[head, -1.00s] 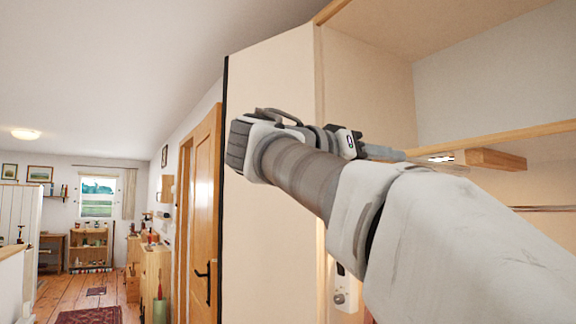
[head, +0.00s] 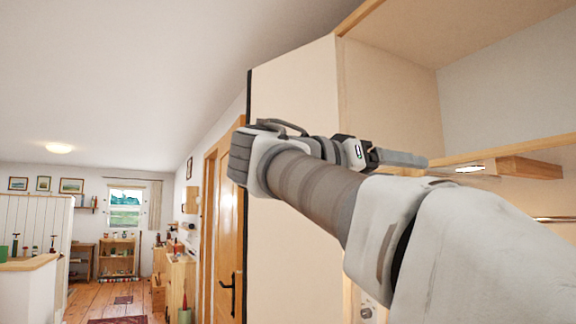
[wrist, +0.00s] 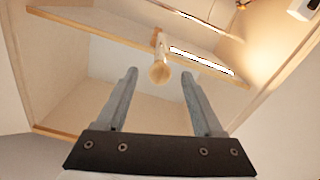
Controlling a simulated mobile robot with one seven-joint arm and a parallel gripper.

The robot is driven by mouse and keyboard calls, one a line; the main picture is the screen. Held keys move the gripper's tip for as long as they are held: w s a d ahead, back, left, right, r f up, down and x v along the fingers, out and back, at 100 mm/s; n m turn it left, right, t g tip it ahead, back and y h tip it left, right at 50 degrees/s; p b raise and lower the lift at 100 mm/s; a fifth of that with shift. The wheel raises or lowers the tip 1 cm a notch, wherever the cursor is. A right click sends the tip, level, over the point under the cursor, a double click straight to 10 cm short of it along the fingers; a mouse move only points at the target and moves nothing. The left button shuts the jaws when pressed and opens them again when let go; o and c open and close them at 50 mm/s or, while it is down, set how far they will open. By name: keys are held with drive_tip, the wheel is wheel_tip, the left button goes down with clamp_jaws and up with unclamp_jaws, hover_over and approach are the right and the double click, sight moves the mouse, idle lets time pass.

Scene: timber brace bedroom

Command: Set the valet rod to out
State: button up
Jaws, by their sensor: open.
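The valet rod appears to be the pale wooden bar with a round end (wrist: 160,72), mounted under a shelf in the open wardrobe. In the wrist view its end points toward me and shows between the fingertips. In the head view a wooden bar under the shelf (head: 530,168) looks like the same part. My gripper (wrist: 158,77) is open, with two grey fingers on either side of the rod's end in the picture. In the head view my gripper (head: 424,161) points right, with a gap in the picture before the bar. I see no contact.
The wardrobe's side panel (head: 292,110) stands behind my arm. A shelf edge (head: 500,149) runs above the bar, with a bright light strip (wrist: 203,61) beneath it. A metal rail (wrist: 212,25) lies deeper inside. A wooden door (head: 228,230) and open floor are at left.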

drive_tip(key=p+v, duration=0.1)
drive_tip(key=v, duration=1.3)
drive_tip(key=shift+p, duration=0.4)
drive_tip(key=d+f+n+y+p, duration=0.5)
drive_tip(key=d+f+n+y, duration=0.3)
drive_tip(key=f, duration=0.6)
drive_tip(key=s+f+n+y+p, duration=0.1)
drive_tip(key=s+f+y, duration=0.2)
drive_tip(key=f, duration=0.3)
drive_tip(key=s+a+f+y+p, duration=0.1)
drive_tip(key=s+f+y+p, duration=0.1)
drive_tip(key=s+f, duration=0.2)
drive_tip(key=s+f+n+g+y+p, duration=0.1)
drive_tip(key=s+f+y, duration=0.2)
drive_tip(key=f, duration=0.7)
drive_tip(key=shift+s+a+n+y, duration=0.3)
drive_tip(key=shift+s+a, duration=0.05)
drive_tip(key=shift+s, duration=0.25)
